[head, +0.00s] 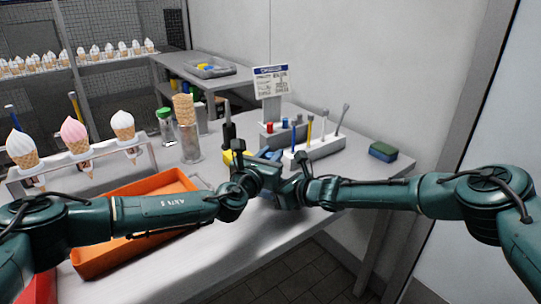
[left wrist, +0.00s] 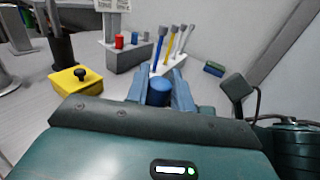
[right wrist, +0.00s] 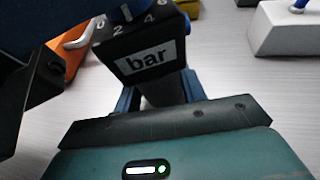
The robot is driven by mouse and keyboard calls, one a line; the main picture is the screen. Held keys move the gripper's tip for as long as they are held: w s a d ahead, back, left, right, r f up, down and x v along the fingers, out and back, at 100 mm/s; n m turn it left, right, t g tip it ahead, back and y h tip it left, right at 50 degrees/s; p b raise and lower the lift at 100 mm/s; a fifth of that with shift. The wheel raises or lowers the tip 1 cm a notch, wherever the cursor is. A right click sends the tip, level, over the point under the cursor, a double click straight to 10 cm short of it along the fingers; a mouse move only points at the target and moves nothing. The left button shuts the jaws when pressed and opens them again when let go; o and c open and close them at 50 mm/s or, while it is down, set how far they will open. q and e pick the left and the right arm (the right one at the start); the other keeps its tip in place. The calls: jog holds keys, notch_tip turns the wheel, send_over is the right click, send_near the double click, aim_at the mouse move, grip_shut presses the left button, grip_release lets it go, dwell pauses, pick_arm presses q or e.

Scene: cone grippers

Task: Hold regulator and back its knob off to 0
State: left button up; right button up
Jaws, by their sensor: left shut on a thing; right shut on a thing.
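The regulator (right wrist: 140,58) has a dark body with a "bar" label and the numbers 2, 4 and 6 on its top, seen in the right wrist view. My right gripper (right wrist: 160,88) is shut on that body. The regulator's blue knob (left wrist: 160,92) sits between the fingers of my left gripper (left wrist: 162,98), which is shut on it. The knob also shows at the top of the right wrist view (right wrist: 122,14), with a white mark; the number it points at is unclear. In the head view my left (head: 262,172) and right (head: 292,188) grippers meet above the table.
A yellow block with a black knob (left wrist: 75,82) stands close behind left. An orange tray (head: 88,262) and a cone stand (head: 100,166) are at left. The front right tabletop is clear.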

pick_arm(q)
jog(key=shift+m+g+h, duration=0.8)
jog(key=shift+m+h, duration=0.2)
jog(key=shift+h, duration=0.5)
jog(key=o, duration=0.9)
jog(key=shift+o, duration=0.2)
jog(key=v, duration=1.2)
jog(key=shift+r, duration=0.15)
